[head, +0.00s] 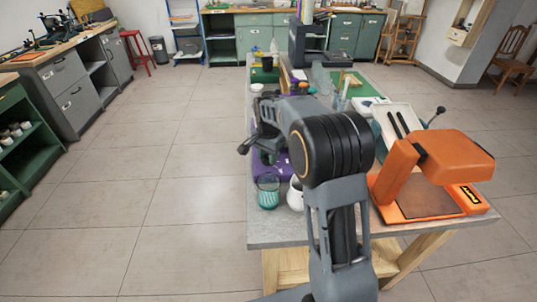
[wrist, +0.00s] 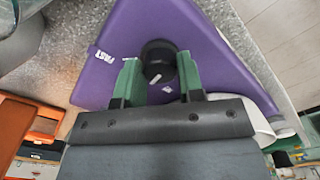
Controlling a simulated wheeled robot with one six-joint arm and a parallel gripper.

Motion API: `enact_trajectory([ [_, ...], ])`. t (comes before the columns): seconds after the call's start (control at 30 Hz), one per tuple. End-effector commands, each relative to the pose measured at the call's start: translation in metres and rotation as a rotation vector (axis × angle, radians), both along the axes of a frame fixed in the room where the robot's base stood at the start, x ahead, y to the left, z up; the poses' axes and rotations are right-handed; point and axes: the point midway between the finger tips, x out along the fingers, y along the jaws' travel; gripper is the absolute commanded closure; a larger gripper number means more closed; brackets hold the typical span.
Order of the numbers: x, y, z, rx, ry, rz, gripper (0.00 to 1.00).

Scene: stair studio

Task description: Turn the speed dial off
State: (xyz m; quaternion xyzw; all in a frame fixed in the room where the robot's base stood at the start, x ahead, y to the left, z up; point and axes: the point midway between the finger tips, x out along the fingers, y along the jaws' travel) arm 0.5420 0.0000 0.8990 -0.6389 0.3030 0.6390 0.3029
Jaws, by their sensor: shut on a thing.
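In the wrist view a purple device (wrist: 205,40) fills the middle, with a round black dial (wrist: 160,52) on its face. My gripper (wrist: 157,72) has its green fingers on both sides of the dial and is shut on it. A small white mark shows on the dial's lower part. A white label reading "FAST" lies on the purple face, left of the dial; another small white label beside the right finger is hard to read. In the head view my arm hides most of the purple device (head: 260,172) and the dial.
On the grey workbench (head: 275,235), a teal ribbed glass (head: 268,192) and a white mug (head: 295,195) stand close to the device. An orange machine (head: 425,175) stands on the right. The floor left of the bench is clear.

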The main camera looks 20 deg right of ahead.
Motion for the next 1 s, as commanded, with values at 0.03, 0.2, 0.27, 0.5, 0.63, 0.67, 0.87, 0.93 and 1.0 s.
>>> enact_trajectory([
  [0.03, -0.0002, -0.0002, 0.0016, 0.000, 0.002, 0.030, 0.89],
  [0.2, 0.0000, -0.0001, 0.0020, -0.001, 0.001, 0.170, 0.89],
  [0.27, 0.0000, -0.0001, 0.0020, -0.001, 0.001, 0.223, 0.89],
  [0.5, -0.0002, -0.0002, 0.0016, 0.000, 0.001, 0.421, 0.89],
  [0.63, -0.0001, -0.0002, 0.0014, 0.000, 0.000, 0.512, 0.89],
  [0.67, -0.0001, -0.0002, 0.0013, 0.000, 0.000, 0.531, 0.89],
  [0.87, -0.0001, -0.0002, 0.0009, 0.000, 0.000, 0.629, 0.89],
  [0.93, -0.0001, -0.0002, 0.0008, 0.000, 0.000, 0.654, 0.89],
  [1.0, -0.0001, -0.0002, 0.0006, 0.001, 0.001, 0.673, 0.89],
])
